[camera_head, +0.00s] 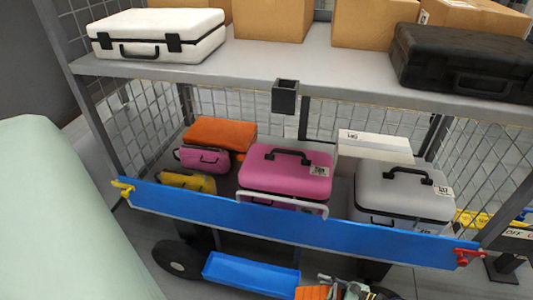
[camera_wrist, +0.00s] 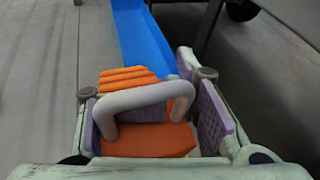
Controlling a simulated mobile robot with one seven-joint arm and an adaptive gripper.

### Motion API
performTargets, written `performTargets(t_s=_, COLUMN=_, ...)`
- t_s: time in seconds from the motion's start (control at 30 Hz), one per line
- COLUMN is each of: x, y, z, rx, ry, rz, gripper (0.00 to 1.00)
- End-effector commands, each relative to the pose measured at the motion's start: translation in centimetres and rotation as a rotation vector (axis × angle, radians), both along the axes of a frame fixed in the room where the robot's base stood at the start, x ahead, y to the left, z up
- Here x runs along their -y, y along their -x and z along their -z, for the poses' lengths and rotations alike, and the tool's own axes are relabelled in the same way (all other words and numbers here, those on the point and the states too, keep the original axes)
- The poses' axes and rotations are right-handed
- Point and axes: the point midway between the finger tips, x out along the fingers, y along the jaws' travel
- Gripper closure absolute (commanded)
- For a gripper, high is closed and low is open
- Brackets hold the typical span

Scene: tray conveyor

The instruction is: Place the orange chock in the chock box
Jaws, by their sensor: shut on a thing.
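The orange chock (camera_wrist: 150,143) has a ribbed top and a grey arched handle. In the wrist view it sits between the purple pads of my gripper (camera_wrist: 150,108), which is shut on it. In the head view the orange chock (camera_head: 311,293) and my gripper (camera_head: 338,288) show at the bottom edge, partly cut off. A long, open blue tray (camera_head: 252,277), which looks like the chock box, lies low under the cart's front, just left of the chock. The blue tray also shows in the wrist view (camera_wrist: 140,35), beyond the chock; its near end is hidden.
A mesh-sided cart stands ahead with a blue front board (camera_head: 290,222). Its lower shelf holds a pink case (camera_head: 285,172), a grey case (camera_head: 403,190) and others. A dark wheel (camera_head: 178,259) is left of the tray. Grey floor (camera_wrist: 60,60) is clear at left.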

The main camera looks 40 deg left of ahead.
Motion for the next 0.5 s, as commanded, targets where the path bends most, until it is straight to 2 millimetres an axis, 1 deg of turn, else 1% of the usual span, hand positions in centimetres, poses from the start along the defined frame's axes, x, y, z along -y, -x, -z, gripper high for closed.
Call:
performTargets(t_s=0.1, x=-2.5, y=0.8, z=-0.2, rx=0.000, ry=-0.001, rz=-0.011, gripper=1.00)
performTargets(t_s=0.5, x=-12.3, y=2.6, z=-0.2, rx=-0.001, ry=-0.001, rz=-0.006, gripper=1.00)
